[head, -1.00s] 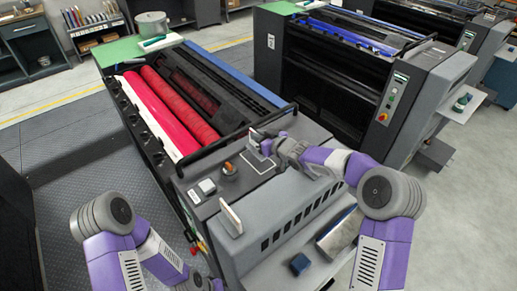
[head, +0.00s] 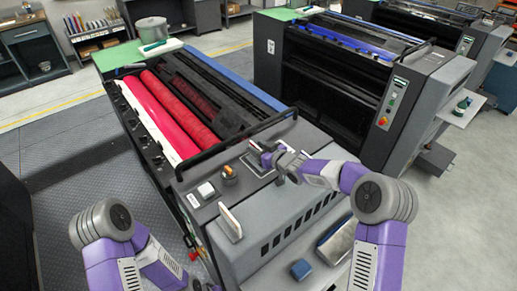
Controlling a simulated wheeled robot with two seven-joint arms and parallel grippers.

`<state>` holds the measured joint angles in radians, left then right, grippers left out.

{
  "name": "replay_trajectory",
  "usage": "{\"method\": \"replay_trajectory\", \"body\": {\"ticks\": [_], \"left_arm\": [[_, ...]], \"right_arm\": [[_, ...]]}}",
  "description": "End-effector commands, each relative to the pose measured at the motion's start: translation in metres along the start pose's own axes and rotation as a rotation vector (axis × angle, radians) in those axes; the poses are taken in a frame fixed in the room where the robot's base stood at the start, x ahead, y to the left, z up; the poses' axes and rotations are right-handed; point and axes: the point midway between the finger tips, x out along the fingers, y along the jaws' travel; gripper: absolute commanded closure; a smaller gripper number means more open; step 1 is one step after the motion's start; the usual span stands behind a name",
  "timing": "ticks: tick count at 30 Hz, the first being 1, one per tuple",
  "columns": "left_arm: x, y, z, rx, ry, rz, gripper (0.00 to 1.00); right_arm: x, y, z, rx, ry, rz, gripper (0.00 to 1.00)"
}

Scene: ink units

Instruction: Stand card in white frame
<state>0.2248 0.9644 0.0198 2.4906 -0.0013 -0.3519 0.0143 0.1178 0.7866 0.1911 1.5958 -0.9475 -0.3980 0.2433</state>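A thin white outline, the white frame (head: 246,166), is marked on the dark top of the near press. My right gripper (head: 261,154) is low over this outline and hides its right part. A small pale piece shows at its fingers, but I cannot tell whether this is the card or part of the gripper. Whether the fingers are open or shut is too small to tell. A pale upright board (head: 230,222) stands nearer, on the press's front part, apart from the gripper. My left arm is at lower left, and its gripper is not visible.
An orange-topped knob (head: 228,171) and a white-topped block (head: 206,190) stand left of the outline. A blue block (head: 301,269) and a grey tray (head: 336,240) lie on the lower near shelf. A black rail (head: 243,137) runs behind the gripper.

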Motion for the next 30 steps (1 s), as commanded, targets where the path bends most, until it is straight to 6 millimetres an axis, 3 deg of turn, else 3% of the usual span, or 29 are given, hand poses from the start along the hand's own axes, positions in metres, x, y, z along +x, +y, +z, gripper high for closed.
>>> {"method": "replay_trajectory", "body": {"ticks": [11,24,30], "left_arm": [[-0.003,0.001,0.0,0.0,0.0,0.0,0.57],[-0.003,0.001,0.0,0.0,0.0,0.0,0.57],[-0.005,0.002,0.0,0.0,0.0,0.0,0.57]], "right_arm": [[-0.009,0.001,-0.005,0.0,0.002,0.002,0.61],[-0.094,0.001,-0.004,0.0,0.0,0.002,0.61],[-0.117,0.0,-0.004,0.0,0.001,0.0,0.61]]}}
